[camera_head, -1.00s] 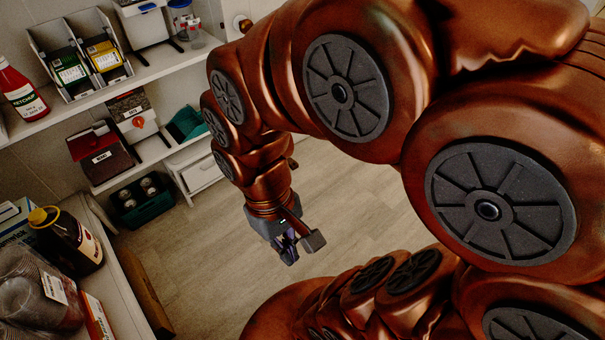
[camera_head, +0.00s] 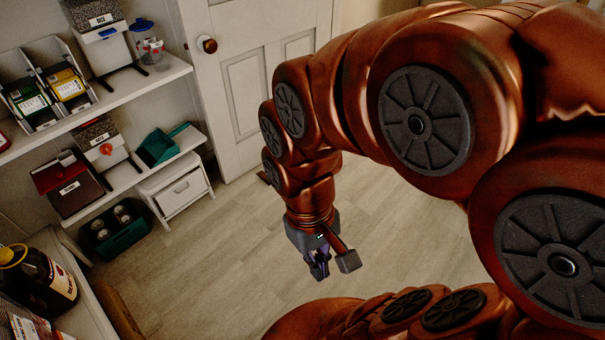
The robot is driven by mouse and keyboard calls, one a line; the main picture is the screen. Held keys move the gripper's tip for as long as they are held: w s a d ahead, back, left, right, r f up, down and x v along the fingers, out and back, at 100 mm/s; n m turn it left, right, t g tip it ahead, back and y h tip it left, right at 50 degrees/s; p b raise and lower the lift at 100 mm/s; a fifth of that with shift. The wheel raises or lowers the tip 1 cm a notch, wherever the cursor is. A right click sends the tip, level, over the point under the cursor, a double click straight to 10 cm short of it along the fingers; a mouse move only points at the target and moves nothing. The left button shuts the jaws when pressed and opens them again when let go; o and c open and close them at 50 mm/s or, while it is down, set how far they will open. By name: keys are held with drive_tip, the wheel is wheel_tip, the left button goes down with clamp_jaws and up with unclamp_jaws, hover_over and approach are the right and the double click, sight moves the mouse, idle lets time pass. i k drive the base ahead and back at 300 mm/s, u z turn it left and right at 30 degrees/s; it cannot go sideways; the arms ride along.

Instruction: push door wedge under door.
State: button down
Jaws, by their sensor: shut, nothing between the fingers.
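The white panelled door (camera_head: 252,85) stands at the back, with its brass knob on the left. My gripper (camera_head: 319,270) points down, shut and empty, nearer to me and to the right of that piece. My arm covers the right part of the door.
A shelf (camera_head: 150,82) with dispensers and jars lines the left wall. Below it are a white drawer unit (camera_head: 183,192) and a green crate (camera_head: 120,240) with cans. A counter (camera_head: 88,285) with a dark bottle (camera_head: 40,278) is at lower left. The pale floor (camera_head: 220,240) between is clear.

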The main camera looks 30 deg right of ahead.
sight(262, 175)
drive_tip(key=z, duration=0.35)
drive_tip(key=i, duration=1.4)
drive_tip(key=u, duration=0.9)
